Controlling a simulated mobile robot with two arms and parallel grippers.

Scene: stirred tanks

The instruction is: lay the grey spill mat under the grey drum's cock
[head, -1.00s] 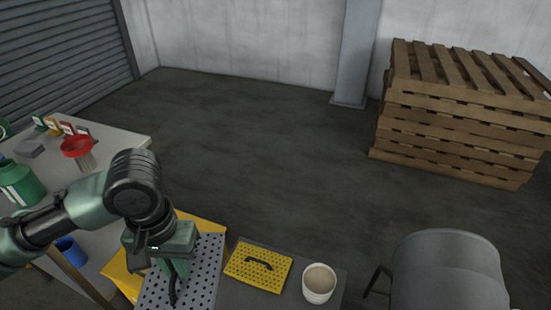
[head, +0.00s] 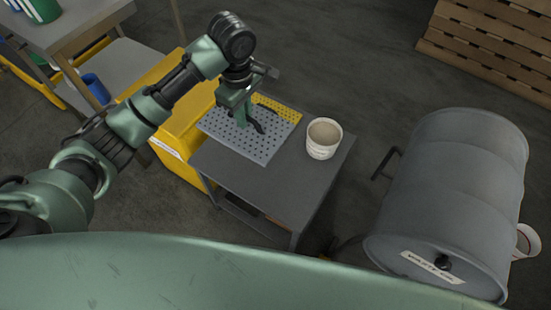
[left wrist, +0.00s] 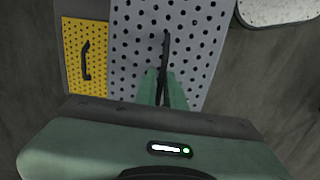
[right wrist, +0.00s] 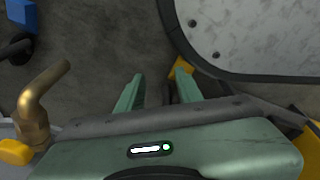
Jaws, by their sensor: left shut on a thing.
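The grey spill mat (head: 267,152) is a perforated plate with a black handle. My left gripper (head: 244,118) is shut on that handle, and the mat hangs over the grey side table. The left wrist view shows the mat (left wrist: 200,35) and the fingers (left wrist: 162,85) on its handle. The grey drum (head: 455,165) lies on its side at the right, labelled waste oil. The floor below the cock is hidden by my own body. My right gripper (right wrist: 158,78) is open and shows only in its wrist view.
A yellow mat (head: 283,108) is partly behind the grey one. A cream tub (head: 323,140) stands on the table (head: 300,190), beside a yellow cabinet (head: 188,125). A white bucket (head: 526,242) is right of the drum. A brass pipe (right wrist: 42,95) is left of my right gripper.

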